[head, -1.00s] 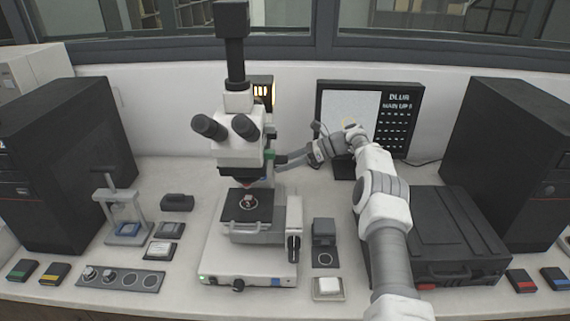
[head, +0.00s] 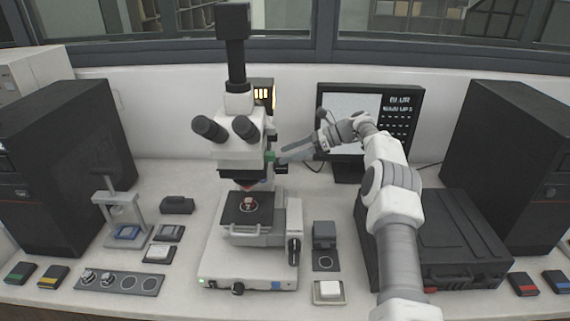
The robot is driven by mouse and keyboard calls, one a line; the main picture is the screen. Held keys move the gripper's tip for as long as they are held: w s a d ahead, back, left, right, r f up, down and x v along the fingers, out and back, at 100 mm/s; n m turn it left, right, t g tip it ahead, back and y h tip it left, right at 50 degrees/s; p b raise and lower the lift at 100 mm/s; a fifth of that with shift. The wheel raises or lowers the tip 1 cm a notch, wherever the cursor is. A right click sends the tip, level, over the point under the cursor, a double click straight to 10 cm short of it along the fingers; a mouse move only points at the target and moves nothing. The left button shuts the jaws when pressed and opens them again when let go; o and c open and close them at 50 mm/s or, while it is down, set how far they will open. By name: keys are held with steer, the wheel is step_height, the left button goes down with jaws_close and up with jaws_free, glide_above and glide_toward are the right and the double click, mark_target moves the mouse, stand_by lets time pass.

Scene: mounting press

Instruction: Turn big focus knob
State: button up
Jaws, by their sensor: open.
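A white microscope (head: 240,150) with black eyepieces stands in the middle of the bench in the head view. A dark knob (head: 293,249) sits low on the right side of its base; I take it as the big focus knob. A small reddish sample (head: 248,203) lies on the black stage. My gripper (head: 281,158) is open, at the right of the microscope head, well above the knob. The fingertips are small and partly unclear.
A monitor (head: 353,106) reading "BLUR" stands behind my arm. A black case (head: 470,240) lies to the right, under my arm. A small dark block (head: 324,232) and a white-topped box (head: 328,290) stand right of the knob. A hand press (head: 122,212) stands to the left.

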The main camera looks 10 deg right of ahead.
steer(key=s+d+r, duration=0.5)
steer(key=d+r, duration=0.1)
steer(key=d, duration=0.3)
steer(key=shift+s, duration=0.2)
steer(key=n+y+b, duration=0.2)
steer(key=n+b, duration=0.5)
steer(key=n, duration=1.1)
glide_toward(287, 166)
steer(key=a, duration=0.3)
step_height(287, 166, down, 4)
steer(key=w+d+n+t+y+b, duration=0.1)
steer(key=w+n+t+y+b, duration=0.15)
steer(key=n+b, duration=0.95)
steer(key=shift+w+a+r+n+g+p, duration=0.1)
steer(key=shift+w+a+n+g+p, duration=0.05)
steer(key=shift+a+n+p, duration=1.4)
steer(key=shift+w+a+n+g+p, duration=0.1)
steer(key=shift+w+a+n+p, duration=0.1)
steer(key=shift+a+n+p, duration=1.35)
